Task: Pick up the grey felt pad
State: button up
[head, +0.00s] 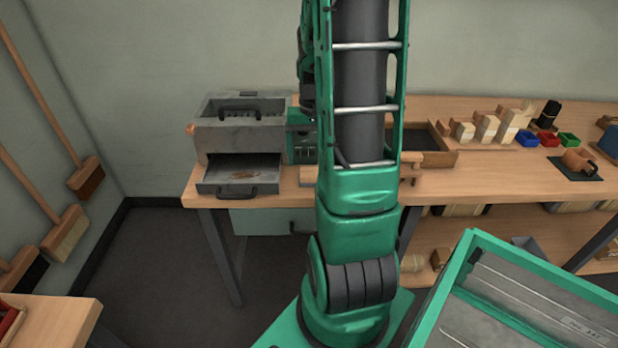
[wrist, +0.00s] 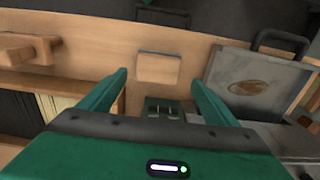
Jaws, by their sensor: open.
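I cannot make out a grey felt pad for certain in either view. My gripper (wrist: 159,77) is open, with its two green fingers apart and nothing held between them. In the wrist view a small pale wooden block (wrist: 158,68) on the bench shows between the fingertips; how far below them it lies I cannot tell. In the head view my own arm hides the gripper and the bench behind it. A dark flat mat (head: 592,174) lies under a brown mug at the right of the bench; its material is unclear.
A grey machine (head: 240,135) stands at the bench's left end, its tray (head: 210,176) pulled out with a brown oval piece inside. The tray also shows in the wrist view (wrist: 283,75). Wooden blocks, small coloured bins (head: 548,139) and an open wooden box (head: 440,157) stand farther right.

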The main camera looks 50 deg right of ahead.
aim_at(313, 171)
jog(key=f, duration=0.4)
jog(key=shift+s, duration=0.25)
jog(key=shift+c, duration=0.6)
jog(key=c, duration=1.1)
jog(key=shift+o, duration=0.2)
jog(key=shift+r, duration=0.1)
